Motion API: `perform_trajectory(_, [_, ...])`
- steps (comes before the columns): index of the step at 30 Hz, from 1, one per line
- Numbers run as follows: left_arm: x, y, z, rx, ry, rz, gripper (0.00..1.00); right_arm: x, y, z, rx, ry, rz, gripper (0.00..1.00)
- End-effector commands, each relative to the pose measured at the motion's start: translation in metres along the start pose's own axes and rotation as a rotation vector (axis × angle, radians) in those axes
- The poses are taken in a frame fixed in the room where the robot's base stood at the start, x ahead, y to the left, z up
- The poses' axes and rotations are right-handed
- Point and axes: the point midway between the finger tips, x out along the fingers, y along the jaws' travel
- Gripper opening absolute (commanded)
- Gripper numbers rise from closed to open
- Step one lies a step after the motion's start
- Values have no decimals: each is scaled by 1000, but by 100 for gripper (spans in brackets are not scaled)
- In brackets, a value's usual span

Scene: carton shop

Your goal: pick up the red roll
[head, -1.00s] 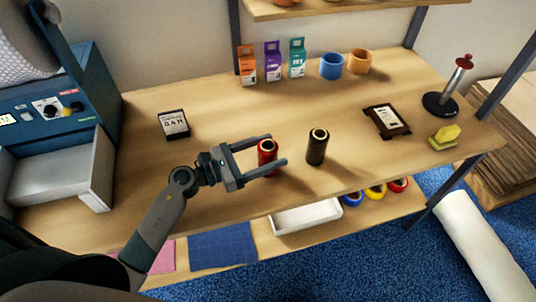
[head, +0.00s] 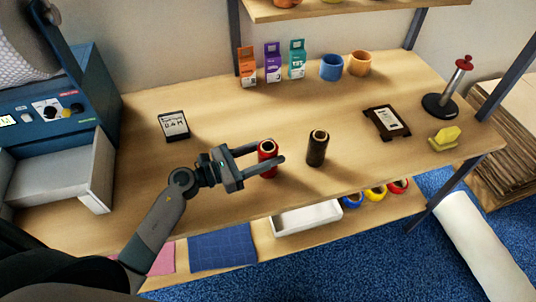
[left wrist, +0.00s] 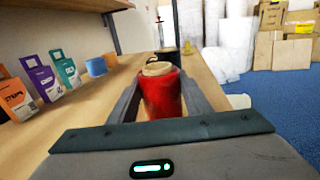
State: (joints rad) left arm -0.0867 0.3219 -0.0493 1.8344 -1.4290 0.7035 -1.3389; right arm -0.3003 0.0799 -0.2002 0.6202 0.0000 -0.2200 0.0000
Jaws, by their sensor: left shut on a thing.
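The red roll (head: 267,153) stands upright on the wooden table, left of a dark roll (head: 317,148). My left gripper (head: 267,155) is shut on the red roll, one finger on each side of it. In the left wrist view the red roll (left wrist: 160,92) stands between the two fingers (left wrist: 160,100), its tan core showing on top. The dark roll is mostly hidden behind it there. The roll's base is partly hidden by the near finger in the head view. My right gripper is not in view.
Small boxes (head: 272,62), a blue ring (head: 332,66) and an orange ring (head: 359,63) stand at the back. A black-framed card (head: 387,122), a yellow item (head: 444,137) and a red-topped stand (head: 440,105) are at the right. A blue machine (head: 62,112) is at the left.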

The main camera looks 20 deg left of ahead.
Motion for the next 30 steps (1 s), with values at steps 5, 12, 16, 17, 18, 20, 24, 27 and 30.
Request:
perform_trajectory(5, [0, 1, 12, 6, -1, 0, 15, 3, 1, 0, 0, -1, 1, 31])
perform_trajectory(12, [-1, -6, 44, 5, -1, -3, 15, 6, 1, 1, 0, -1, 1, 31])
perform_trajectory(16, [-3, -32, 59, 4, -2, -3, 15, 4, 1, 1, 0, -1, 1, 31])
perform_trajectory(17, [-3, -38, 63, 4, -2, -3, 15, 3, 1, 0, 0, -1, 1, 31])
perform_trajectory(18, [-4, -46, 68, 4, -3, -3, 15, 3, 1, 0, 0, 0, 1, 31])
perform_trajectory(20, [-5, -58, 75, 2, -4, -2, 15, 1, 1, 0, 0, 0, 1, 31])
perform_trajectory(24, [-7, -82, 90, 0, -5, -1, 15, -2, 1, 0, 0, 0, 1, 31])
perform_trajectory(27, [-8, -96, 99, 1, -5, 0, 15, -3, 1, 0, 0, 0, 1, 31])
perform_trajectory(30, [-9, -107, 104, 1, -4, 0, 15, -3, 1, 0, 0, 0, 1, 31])
